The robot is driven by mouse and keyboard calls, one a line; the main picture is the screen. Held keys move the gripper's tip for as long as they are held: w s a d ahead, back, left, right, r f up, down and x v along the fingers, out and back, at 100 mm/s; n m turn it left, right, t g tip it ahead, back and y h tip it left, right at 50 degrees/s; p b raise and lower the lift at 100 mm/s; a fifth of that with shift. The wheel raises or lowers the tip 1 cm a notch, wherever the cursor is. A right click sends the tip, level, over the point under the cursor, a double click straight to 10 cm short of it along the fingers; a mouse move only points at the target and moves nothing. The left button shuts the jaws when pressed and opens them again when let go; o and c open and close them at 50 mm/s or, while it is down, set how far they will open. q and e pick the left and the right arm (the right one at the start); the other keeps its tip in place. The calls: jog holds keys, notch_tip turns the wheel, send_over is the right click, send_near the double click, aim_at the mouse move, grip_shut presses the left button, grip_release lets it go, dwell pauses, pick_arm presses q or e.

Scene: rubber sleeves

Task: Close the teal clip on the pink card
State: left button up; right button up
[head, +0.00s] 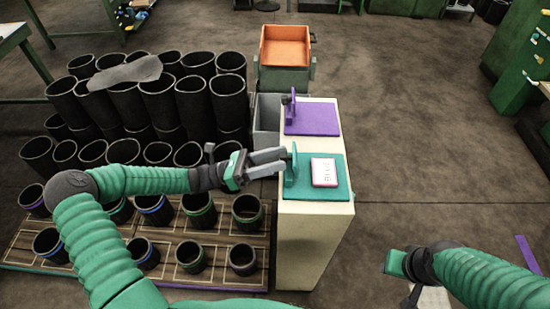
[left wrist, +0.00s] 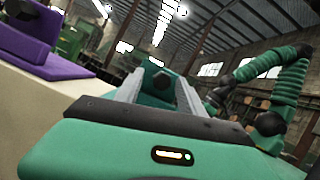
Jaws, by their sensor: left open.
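The teal clip (head: 291,167) stands upright at the left edge of a teal plate (head: 333,192) on a narrow cream stand. The pink card (head: 324,172) lies flat on that plate, to the right of the clip and apart from its raised arm. My left gripper (head: 284,162) is open, its fingertips at the left side of the clip. In the left wrist view, the clip (left wrist: 158,82) with its dark knob shows between the two grey fingers (left wrist: 160,88). Whether they touch it, I cannot tell. My right gripper (head: 402,268) is at the lower right, away from the stand, its jaws unclear.
A purple plate with its own purple clip (head: 312,119) lies behind on the same stand (head: 312,240). Black sleeves (head: 160,100) crowd the left, with banded ones on a wooden board (head: 215,275). An orange bin (head: 285,50) stands behind.

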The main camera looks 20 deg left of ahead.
pick_arm(q)
jog(key=shift+d, duration=0.45)
jog(key=c, duration=0.5)
grip_shut()
pick_arm(e)
jog(key=shift+d+f, duration=0.1)
jog(key=shift+d, duration=0.3)
